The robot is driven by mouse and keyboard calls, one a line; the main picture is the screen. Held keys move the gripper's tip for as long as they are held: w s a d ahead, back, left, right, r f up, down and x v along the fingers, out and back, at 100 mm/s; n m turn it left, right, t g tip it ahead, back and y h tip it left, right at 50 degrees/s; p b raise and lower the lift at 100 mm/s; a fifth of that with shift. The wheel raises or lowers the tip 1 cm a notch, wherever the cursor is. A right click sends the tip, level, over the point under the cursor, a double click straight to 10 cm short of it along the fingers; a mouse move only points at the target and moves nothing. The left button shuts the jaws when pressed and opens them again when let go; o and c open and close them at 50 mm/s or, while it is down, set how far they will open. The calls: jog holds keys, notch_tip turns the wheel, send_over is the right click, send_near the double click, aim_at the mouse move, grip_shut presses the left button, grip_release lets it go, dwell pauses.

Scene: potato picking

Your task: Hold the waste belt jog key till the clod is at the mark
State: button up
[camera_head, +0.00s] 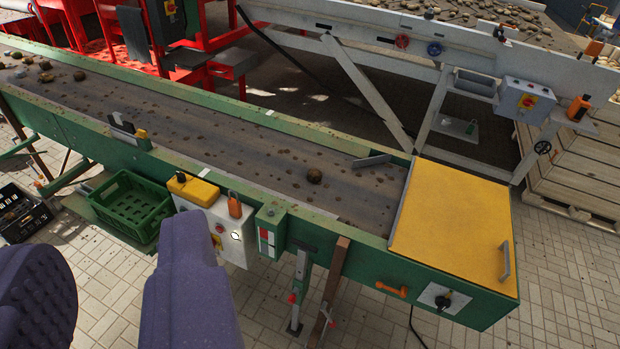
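A brown lump, apparently the clod (314,176), lies alone on the dark waste belt (240,146), left of the yellow end cover. A white tick (270,112) shows on the far green rail; I cannot tell if it is the mark. The grey control box (240,252) on the near side has a red button and a pale, bright round key (236,237), possibly the jog key. My gripper (115,250) has two purple fingers, apart with nothing between them. The right fingertip covers the box's left part; whether it touches is unclear.
A yellow-topped device (193,188) and an orange padlock (234,205) sit at the box's top. A green crate (133,208) hangs left of it. A yellow cover (447,222) closes the belt's right end. Several lumps lie at the belt's far left.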

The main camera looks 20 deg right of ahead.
grip_shut()
dwell(1.5)
